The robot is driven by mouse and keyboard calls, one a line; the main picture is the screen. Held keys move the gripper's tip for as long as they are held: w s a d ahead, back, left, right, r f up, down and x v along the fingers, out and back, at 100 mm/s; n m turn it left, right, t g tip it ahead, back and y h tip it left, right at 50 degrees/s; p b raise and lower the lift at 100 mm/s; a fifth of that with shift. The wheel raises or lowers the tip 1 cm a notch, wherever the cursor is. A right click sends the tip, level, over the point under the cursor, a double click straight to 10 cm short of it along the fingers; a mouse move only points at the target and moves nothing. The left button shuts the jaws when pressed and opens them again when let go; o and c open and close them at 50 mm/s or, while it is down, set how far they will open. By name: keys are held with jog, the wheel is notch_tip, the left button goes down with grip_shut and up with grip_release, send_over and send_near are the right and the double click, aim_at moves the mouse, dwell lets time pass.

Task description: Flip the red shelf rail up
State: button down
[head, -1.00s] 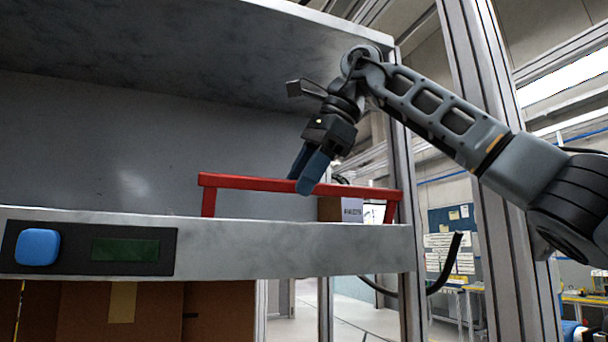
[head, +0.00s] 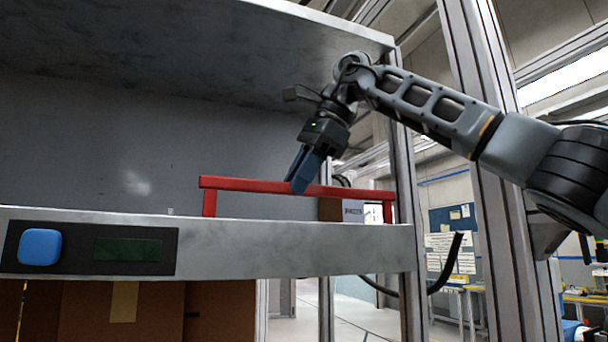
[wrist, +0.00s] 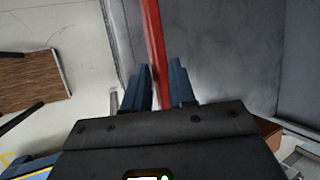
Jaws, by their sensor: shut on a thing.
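The red shelf rail (head: 250,184) stands upright at the front edge of the grey shelf (head: 300,236), its bar level above the shelf and a leg at each end. My gripper (head: 299,186) reaches down from above and is shut on the bar, a little right of its middle. In the wrist view the rail (wrist: 153,40) runs between the two blue fingers (wrist: 164,88). The fingers hide a short part of the bar in the head view.
A blue button (head: 39,247) and a dark green display (head: 127,250) sit on the shelf front at left. A metal post (head: 405,180) stands at the right.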

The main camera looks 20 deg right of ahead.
jog(key=c, duration=1.7)
grip_release()
jog(key=shift+w+d, duration=0.1)
jog(key=shift+w, duration=0.4)
jog(key=o, duration=0.6)
jog(key=shift+c, duration=0.2)
jog(key=shift+o, duration=0.3)
jog(key=shift+w, duration=0.2)
jog(key=v, duration=0.7)
jog(key=shift+s+r, duration=0.25)
jog(key=shift+s, duration=0.1)
